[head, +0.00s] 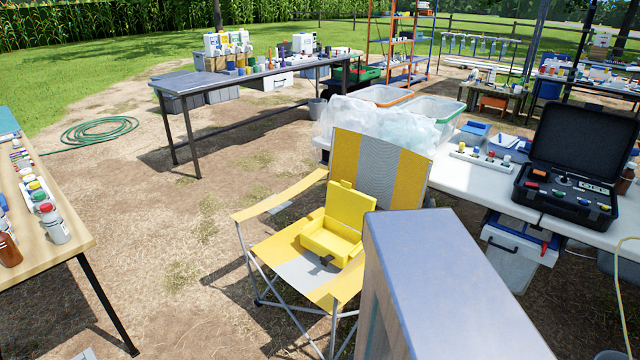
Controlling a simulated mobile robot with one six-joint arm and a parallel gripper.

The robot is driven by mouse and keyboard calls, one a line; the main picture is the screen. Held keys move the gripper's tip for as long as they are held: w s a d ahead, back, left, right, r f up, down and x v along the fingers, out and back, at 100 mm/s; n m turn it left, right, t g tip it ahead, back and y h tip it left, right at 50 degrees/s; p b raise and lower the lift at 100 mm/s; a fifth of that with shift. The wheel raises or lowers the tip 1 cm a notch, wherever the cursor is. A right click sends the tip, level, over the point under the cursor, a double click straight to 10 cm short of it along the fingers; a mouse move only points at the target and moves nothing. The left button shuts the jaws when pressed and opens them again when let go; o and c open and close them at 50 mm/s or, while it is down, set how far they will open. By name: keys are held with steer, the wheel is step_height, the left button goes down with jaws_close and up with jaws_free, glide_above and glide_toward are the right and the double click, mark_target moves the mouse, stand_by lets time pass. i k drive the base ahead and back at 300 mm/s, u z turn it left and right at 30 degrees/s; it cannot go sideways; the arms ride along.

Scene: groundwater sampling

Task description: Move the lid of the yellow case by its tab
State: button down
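The yellow case (330,242) sits on the seat of a yellow and grey folding chair. Its lid (349,207) stands open, roughly upright at the back of the case. A small yellow tab (346,184) sticks up at the lid's top edge. A small dark piece (326,261) shows at the front of the case; I cannot tell what it is. My gripper is not in view.
The folding chair (277,248) stands on dirt ground, its right side partly hidden. A white table (480,180) with an open black case (572,165) is to the right. A wooden table (62,255) with bottles is at the left. Bare ground lies between.

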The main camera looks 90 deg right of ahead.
mark_target(348, 206)
steer(key=z, duration=0.45)
steer(key=k, duration=0.15)
steer(key=u, duration=1.55)
steer(key=k, duration=2.65)
steer(key=z, duration=0.2)
